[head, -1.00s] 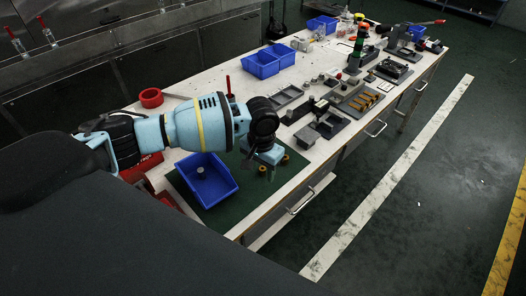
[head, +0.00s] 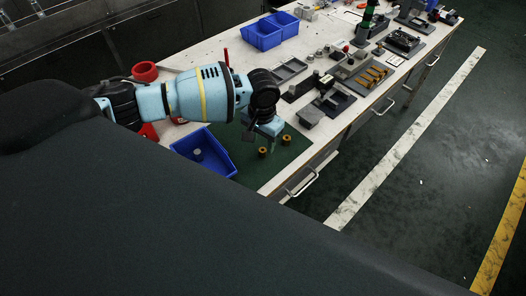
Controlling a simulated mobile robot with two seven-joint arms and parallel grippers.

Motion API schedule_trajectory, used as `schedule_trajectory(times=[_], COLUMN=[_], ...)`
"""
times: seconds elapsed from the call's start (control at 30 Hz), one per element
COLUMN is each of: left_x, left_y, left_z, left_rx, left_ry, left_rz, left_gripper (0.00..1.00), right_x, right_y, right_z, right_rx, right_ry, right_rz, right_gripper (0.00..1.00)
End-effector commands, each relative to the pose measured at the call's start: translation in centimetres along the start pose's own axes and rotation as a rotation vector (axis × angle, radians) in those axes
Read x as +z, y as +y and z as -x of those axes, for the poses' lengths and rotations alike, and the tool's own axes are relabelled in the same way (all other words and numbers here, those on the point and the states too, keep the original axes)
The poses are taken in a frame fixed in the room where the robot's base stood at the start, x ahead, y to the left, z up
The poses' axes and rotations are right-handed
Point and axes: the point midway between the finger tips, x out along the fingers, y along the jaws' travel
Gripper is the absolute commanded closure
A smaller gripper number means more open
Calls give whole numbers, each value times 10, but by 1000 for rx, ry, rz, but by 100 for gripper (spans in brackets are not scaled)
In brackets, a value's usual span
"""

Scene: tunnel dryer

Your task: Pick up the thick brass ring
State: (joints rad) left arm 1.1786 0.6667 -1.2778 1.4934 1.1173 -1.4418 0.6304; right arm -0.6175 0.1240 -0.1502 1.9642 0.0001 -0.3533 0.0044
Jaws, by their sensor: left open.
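Two small brass rings stand on the green mat (head: 300,148) at the near end of the bench. One ring (head: 263,152) is just below my left gripper in the picture, and the other ring (head: 286,140) is to its right. I cannot tell from this distance which ring is the thick one. My left gripper (head: 257,141) points down, open, beside the rings. I see nothing held in it, though its fingers are small and dark.
A blue bin (head: 222,166) with a grey cylindrical part (head: 197,155) inside stands left of the gripper. Blue bins (head: 264,37) and dark fixtures (head: 327,102) stand farther along the bench. A red ring-shaped object (head: 145,71) lies at the back edge.

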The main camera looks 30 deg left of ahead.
Motion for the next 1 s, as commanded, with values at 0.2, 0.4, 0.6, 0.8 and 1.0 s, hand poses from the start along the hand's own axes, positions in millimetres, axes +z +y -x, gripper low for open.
schedule_trajectory(times=[0.2, 0.4, 0.6, 0.8, 1.0], left_x=[-5, -6, -7, -7, -7], left_y=[-2, -3, -3, -3, -3], left_z=[-24, -47, -51, -50, -50], left_rx=[0, -1, 0, 0, 0], left_ry=[-2, -2, 2, 2, 1], left_rz=[0, 1, 1, 0, 1], left_gripper=[53, 53, 53, 64, 90], right_x=[2, 6, 6, 5, 4], right_y=[-1, -2, -4, -5, -5], right_z=[0, -1, -2, -2, -2], right_rx=[-1, -3, -3, -3, -3], right_ry=[-3, -11, -10, -8, -8], right_rz=[-2, -7, -14, -17, -16], right_gripper=[59, 59, 59, 59, 59])
